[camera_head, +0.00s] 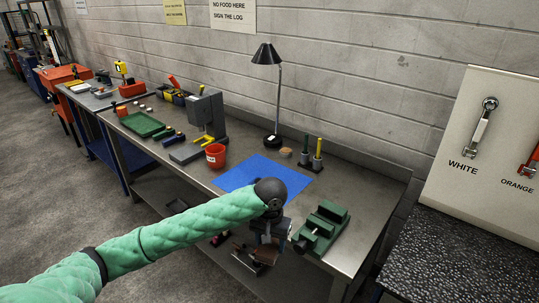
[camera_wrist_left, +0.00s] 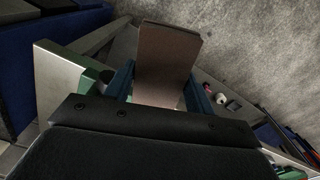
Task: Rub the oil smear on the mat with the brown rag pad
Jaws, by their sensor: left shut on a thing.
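The blue mat (camera_head: 238,177) lies flat on the bench, with its front part hidden by my left wrist. I cannot make out the oil smear. My left gripper (camera_head: 267,243) points down at the bench's front edge, in front of the mat and left of the green vise. It is shut on the brown rag pad (camera_head: 266,255). In the left wrist view the pad (camera_wrist_left: 168,62) stands out between the two dark blue fingers (camera_wrist_left: 160,92). My right gripper is out of view.
A green vise (camera_head: 321,229) stands right of my gripper. A red bucket (camera_head: 215,155) is left of the mat. A black lamp (camera_head: 278,95) and a holder with upright handles (camera_head: 317,160) stand behind it. A grey press (camera_head: 208,115) and green tray (camera_head: 142,124) are farther left.

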